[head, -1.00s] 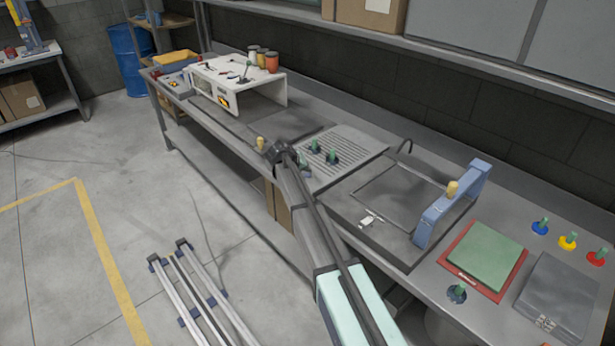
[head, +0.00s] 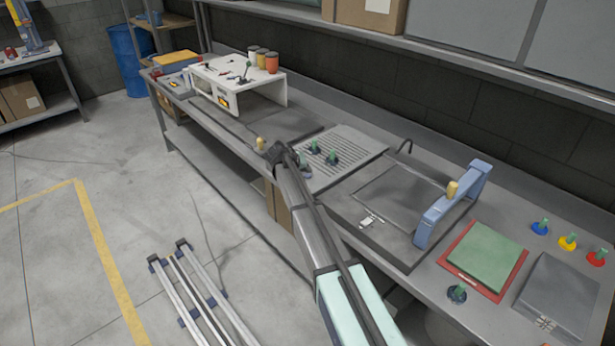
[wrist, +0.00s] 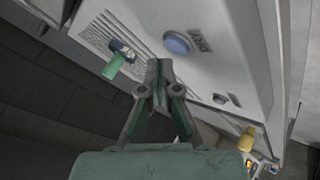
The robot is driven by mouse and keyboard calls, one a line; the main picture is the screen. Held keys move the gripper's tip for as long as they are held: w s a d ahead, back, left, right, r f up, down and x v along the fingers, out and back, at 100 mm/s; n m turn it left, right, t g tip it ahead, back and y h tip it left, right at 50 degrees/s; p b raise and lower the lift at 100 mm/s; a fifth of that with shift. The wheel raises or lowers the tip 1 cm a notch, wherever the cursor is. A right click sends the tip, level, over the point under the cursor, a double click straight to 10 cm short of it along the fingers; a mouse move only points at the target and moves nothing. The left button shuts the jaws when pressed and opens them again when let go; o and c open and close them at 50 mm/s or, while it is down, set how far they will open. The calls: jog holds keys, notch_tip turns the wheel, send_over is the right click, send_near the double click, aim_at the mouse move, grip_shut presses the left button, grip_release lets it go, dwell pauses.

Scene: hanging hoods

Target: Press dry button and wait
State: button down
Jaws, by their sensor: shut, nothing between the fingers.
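The dry button is a round blue button (wrist: 177,43) with the lettering "DRY" beside it, on a light grey panel. In the wrist view my gripper (wrist: 159,66) is shut and empty. Its tips appear just below and left of the button in the picture, and I cannot tell whether they touch the panel. The slotted grey unit (head: 355,150) on the bench in the head view seems to carry this panel. My arm crosses in front of its near side, so the button does not show there.
A green-handled piece (wrist: 120,58) stands left of my gripper, by the slots. Green knobs (head: 332,157) stand on the slotted unit. A yellow knob (head: 260,143) is left of it. A hinged frame with a blue bar (head: 446,205) lies to the right.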

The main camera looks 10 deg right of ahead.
aim_at(306, 176)
jog(key=shift+f, duration=0.15)
jog(key=shift+f+b, duration=0.3)
jog(key=shift+b, duration=0.25)
jog(key=shift+f+b, duration=0.4)
dwell(0.5)
jog(key=shift+r, duration=0.8)
jog(key=shift+r+p, duration=0.65)
jog(key=shift+r, duration=1.9)
